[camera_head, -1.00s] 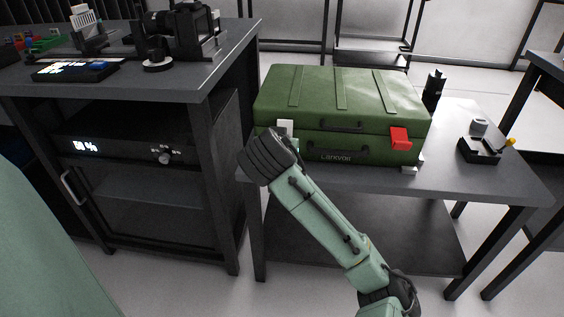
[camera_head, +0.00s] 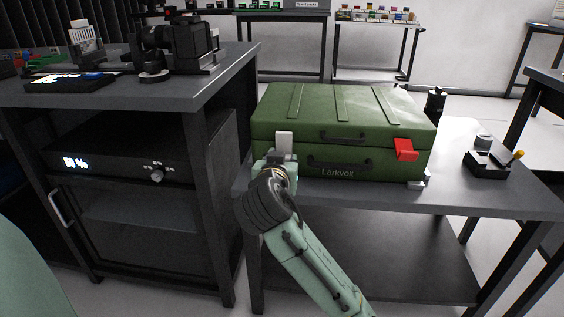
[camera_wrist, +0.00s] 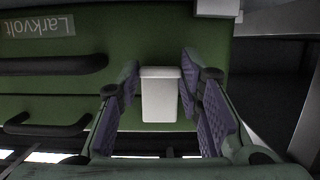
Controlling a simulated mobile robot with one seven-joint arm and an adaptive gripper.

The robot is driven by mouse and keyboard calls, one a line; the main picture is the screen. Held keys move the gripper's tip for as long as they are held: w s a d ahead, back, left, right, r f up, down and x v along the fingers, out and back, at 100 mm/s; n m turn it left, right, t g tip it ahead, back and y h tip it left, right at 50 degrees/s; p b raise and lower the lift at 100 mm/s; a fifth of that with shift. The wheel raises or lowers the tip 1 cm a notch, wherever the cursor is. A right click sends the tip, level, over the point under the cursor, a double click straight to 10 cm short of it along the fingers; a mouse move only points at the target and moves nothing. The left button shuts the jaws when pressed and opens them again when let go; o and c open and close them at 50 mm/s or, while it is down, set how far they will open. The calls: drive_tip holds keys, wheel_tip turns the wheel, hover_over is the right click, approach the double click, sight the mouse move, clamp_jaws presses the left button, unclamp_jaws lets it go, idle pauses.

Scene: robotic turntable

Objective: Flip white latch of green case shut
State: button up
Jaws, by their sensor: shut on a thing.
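The green case (camera_head: 345,115) stands with its lid down on a low dark table. Its white latch (camera_head: 285,143) is at the front left, where lid meets base, and appears upright against the front. A red latch (camera_head: 406,150) at the front right sticks outward. My gripper (camera_head: 282,160) is at the white latch from below and in front. The latch's lower end is hidden in the head view.
Left of the case stands a dark cabinet (camera_head: 150,215) with a higher top bearing machines. A small black holder (camera_head: 490,163) and a black bottle-like object (camera_head: 435,103) stand right of the case. Black handles (camera_head: 340,165) are on the case front, beside my gripper. The table's right side has free room.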

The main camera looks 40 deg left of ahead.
drive_tip(key=o, duration=1.2)
drive_tip(key=shift+c, duration=0.2)
drive_tip(key=v, duration=0.7)
drive_tip(key=shift+s, duration=0.2)
drive_tip(key=shift+d+r, duration=0.1)
